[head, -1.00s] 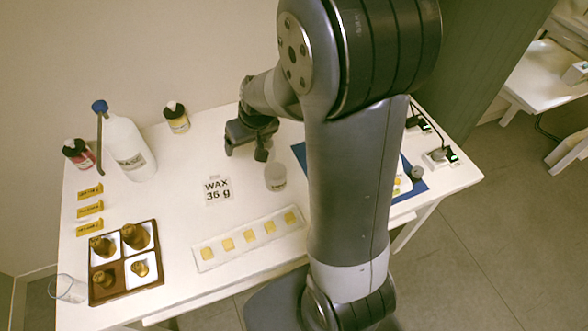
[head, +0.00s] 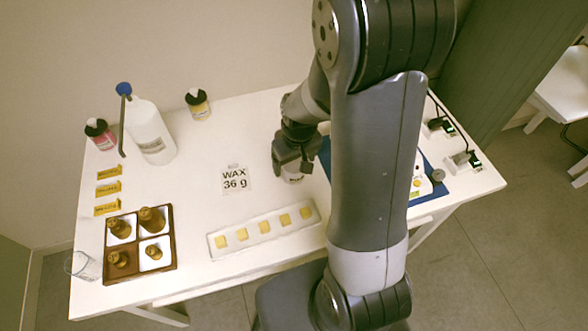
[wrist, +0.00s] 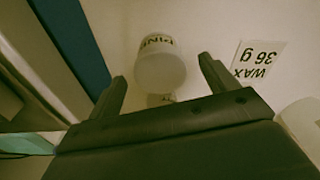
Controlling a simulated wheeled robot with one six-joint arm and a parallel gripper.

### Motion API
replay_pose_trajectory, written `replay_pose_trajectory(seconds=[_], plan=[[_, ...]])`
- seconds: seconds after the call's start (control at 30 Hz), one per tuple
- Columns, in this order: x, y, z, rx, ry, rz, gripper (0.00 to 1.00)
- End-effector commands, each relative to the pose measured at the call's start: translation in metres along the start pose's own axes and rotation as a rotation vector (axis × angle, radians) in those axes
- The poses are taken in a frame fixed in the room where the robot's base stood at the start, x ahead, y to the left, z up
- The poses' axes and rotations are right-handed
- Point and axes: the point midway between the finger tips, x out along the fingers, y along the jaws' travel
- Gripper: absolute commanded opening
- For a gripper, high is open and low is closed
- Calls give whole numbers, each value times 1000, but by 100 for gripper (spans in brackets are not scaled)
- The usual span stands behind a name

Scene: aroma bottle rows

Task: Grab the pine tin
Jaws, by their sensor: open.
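The pine tin (wrist: 160,62) is a pale, round tin with PINE lettering on its side in the wrist view. It stands on the white table between and just beyond the fingertips of my gripper (wrist: 162,75). The fingers are open, with a gap on either side of the tin as seen there.
A WAX 36 g card (head: 235,180) lies left of the tin. A white tray of yellow squares (head: 220,252) is in front. A blue mat (head: 432,178) lies to the right. A brown sectioned box (head: 140,241), a large white bottle (head: 150,130) and smaller bottles stand further left.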

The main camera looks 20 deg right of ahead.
Motion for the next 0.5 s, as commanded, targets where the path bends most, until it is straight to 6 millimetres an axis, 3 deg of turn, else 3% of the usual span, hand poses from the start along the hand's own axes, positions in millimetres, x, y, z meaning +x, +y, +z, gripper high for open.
replay_pose_trajectory(seconds=[0.23, 0.5], plan=[[30, 0, -1, -1, -3, -1, 81], [36, 0, -2, -1, 0, 0, 81]])
